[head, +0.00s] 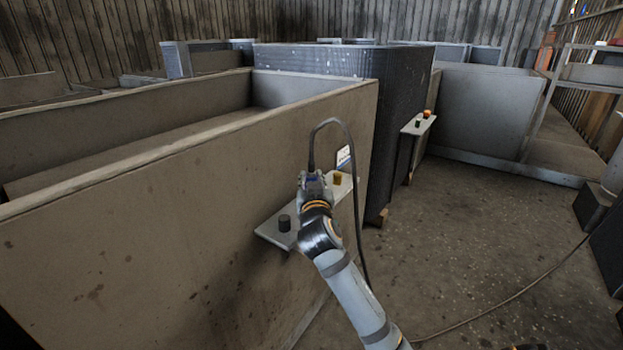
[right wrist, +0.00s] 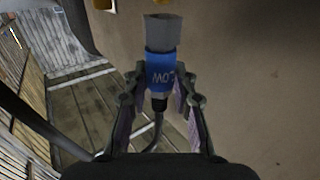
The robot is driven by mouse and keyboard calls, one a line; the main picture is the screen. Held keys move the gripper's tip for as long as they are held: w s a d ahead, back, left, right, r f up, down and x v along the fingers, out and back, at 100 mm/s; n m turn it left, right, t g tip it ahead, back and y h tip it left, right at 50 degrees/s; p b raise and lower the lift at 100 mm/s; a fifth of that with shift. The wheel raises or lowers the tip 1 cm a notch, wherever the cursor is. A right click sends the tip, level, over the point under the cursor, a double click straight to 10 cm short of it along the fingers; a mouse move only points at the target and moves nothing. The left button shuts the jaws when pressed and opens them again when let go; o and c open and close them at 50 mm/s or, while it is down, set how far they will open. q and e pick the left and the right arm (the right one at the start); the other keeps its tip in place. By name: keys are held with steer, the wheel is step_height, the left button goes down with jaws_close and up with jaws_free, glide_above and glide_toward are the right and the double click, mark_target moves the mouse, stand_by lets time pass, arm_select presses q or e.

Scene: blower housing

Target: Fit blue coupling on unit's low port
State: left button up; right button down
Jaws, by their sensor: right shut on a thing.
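The blue coupling (right wrist: 160,72) has upside-down lettering that seems to read LOW, a grey metal end (right wrist: 161,32) pointing up in the right wrist view, and a black hose (right wrist: 157,104) at its other end. My right gripper (right wrist: 161,86) is shut on it. In the head view, my right gripper (head: 314,180) is beside the pen wall, over a grey shelf (head: 268,236); only a bit of blue shows there. The shelf carries a black knob-like part (head: 284,223) and a yellow one (head: 337,178). I cannot identify the low port. My left gripper is not in view.
The hose (head: 352,150) arches above my right gripper and hangs down to the floor. A white-and-blue label (head: 343,158) is on the pen wall (head: 150,220). Another small shelf (head: 420,124) stands farther back. The floor (head: 480,240) at right is mostly clear, with a cable across it.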

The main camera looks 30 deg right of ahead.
steer(key=shift+f, duration=0.1)
stand_by(0.3)
steer(key=shift+f+b, duration=0.35)
steer(key=shift+b, duration=0.05)
steer(key=shift+f+b, duration=0.7)
steer(key=shift+f, duration=0.2)
steer(key=c, duration=1)
jaws_free()
steer(key=v, duration=0.7)
steer(key=shift+s+a, duration=0.1)
steer(key=shift+s, duration=0.1)
